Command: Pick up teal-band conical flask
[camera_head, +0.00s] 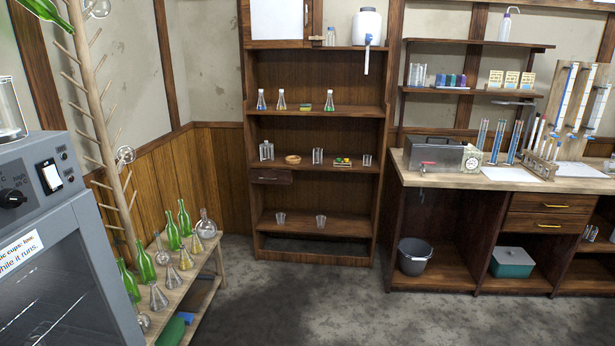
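Three small conical flasks stand upright on the upper shelf of the tall wooden shelf unit, straight ahead and well away from me. The left flask (261,101) has a blue-teal colour low on its body. The middle flask (281,102) looks mostly clear. The right flask (329,102) shows green low down. They are too small to tell for certain which one has the teal band. More conical flasks, such as a clear one (158,298), stand on the low wooden bench at the left; no teal band can be made out on them. Neither of my grippers is in view.
The shelf unit (249,150) also holds glassware lower down. A low bench (205,262) with green bottles (173,232) and a grey oven (60,255) stand at the left. A workbench (420,180) with a bucket (413,257) beneath is at the right. The floor (310,300) between is clear.

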